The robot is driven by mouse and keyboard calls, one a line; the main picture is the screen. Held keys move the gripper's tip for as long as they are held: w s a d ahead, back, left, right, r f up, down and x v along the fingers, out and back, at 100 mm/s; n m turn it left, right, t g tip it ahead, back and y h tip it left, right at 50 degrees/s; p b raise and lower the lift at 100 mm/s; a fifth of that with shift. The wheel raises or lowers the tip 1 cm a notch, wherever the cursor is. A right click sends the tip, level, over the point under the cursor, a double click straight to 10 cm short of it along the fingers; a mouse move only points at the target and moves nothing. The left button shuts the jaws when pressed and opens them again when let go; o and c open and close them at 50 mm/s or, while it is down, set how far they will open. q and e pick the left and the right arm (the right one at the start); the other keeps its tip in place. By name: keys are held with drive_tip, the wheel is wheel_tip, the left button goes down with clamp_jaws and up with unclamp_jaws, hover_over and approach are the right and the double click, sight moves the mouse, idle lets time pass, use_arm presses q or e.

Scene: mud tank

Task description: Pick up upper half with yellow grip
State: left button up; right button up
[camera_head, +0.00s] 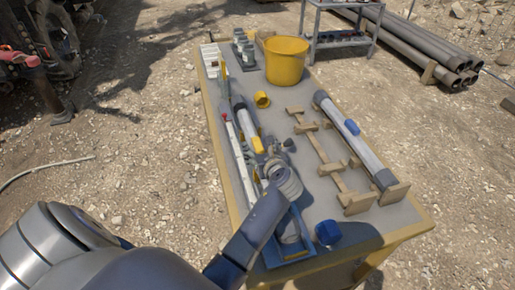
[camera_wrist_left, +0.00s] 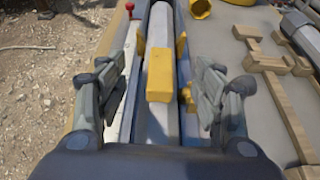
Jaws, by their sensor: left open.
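The upper half (camera_head: 241,110) is a grey tube with a yellow grip (camera_head: 257,145), lying in a long, narrow blue tray (camera_head: 298,252) on the table. In the left wrist view the tube (camera_wrist_left: 160,25) runs away from me, with the yellow grip (camera_wrist_left: 160,75) near the middle. My left gripper (camera_head: 274,158) is over the tray beside the yellow grip. In its wrist view the left gripper (camera_wrist_left: 162,66) is open, one finger on each side of the tube, with nothing held. Whether the fingers touch the tray cannot be told. My left arm hides part of the tray.
Another tube with a blue grip (camera_head: 352,127) rests on wooden supports (camera_head: 359,202) at the right. A yellow bucket (camera_head: 286,62), a yellow ring (camera_head: 262,99) and a blue cap (camera_head: 327,232) stand on the table (camera_head: 395,222). A long pale bar (camera_head: 239,158) lies along the tray's left side.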

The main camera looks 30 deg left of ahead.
sight(258, 144)
use_arm(q)
drive_tip(key=x, duration=0.3)
drive_tip(key=shift+w+a, duration=0.1)
drive_tip(key=shift+w+a+f, duration=0.15)
drive_tip(key=shift+f, duration=0.05)
clamp_jaws()
drive_tip(key=shift+r, duration=0.15)
use_arm(e)
drive_tip(key=shift+w+a+r, duration=0.25)
drive_tip(key=shift+w+a, duration=0.2)
drive_tip(key=shift+w, duration=0.2)
use_arm(q)
drive_tip(key=shift+r, duration=0.1)
